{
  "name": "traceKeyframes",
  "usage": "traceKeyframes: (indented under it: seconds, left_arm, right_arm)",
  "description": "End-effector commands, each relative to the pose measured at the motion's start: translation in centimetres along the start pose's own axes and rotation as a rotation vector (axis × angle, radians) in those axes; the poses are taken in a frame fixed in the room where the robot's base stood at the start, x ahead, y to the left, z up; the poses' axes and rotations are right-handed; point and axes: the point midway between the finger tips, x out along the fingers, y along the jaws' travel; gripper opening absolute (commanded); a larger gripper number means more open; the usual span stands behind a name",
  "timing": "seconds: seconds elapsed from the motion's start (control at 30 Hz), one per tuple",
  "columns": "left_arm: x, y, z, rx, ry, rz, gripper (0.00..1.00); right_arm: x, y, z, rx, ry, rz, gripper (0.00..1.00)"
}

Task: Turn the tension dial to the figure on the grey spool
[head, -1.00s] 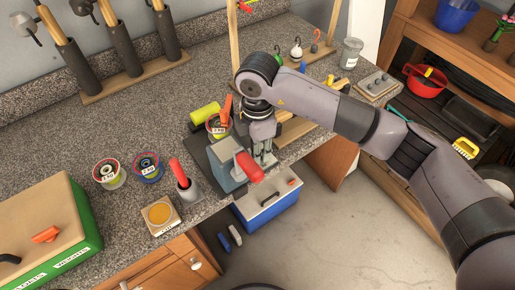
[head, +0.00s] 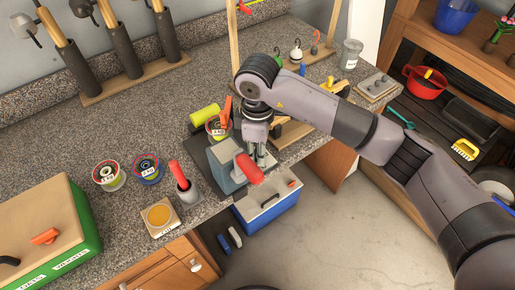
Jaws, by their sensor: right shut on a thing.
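A grey-blue winding machine (head: 222,165) with a red handle (head: 249,168) stands at the counter's front edge. My right gripper (head: 261,160) points down at its right side, its fingers closed at the tension dial. The fingers and the red handle hide the dial, so its setting cannot be read. A red-rimmed spool (head: 109,175) and a blue-rimmed spool (head: 147,168) stand to the left with small white labels. A third labelled spool (head: 215,127) stands behind the machine. I cannot tell which spool is the grey one. My left gripper is not in view.
A red-handled tool in a grey holder (head: 186,188) and a square pad with a yellow disc (head: 160,216) stand left of the machine. A green box (head: 85,225) is at the left. A blue cooler (head: 268,208) stands below the counter edge.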

Motion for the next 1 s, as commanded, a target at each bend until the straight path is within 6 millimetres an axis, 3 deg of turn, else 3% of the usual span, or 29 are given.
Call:
traceKeyframes:
  seconds: [0.4, 0.43, 0.73, 1.0]
  left_arm:
    - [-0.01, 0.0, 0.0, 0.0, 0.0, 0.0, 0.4]
    - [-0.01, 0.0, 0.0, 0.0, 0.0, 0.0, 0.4]
    - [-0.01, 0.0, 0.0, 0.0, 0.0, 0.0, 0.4]
    - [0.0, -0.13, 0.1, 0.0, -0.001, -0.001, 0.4]
  right_arm:
    - [-0.07, 0.05, -0.03, 0.009, 0.002, 0.001, 0.0]
    - [-0.07, 0.05, -0.03, 0.009, 0.002, 0.001, 0.25]
    - [-0.03, 0.01, -0.02, 0.007, 0.001, 0.0, 0.45]
    - [-0.05, 0.0, -0.02, 0.007, 0.001, 0.0, 0.45]
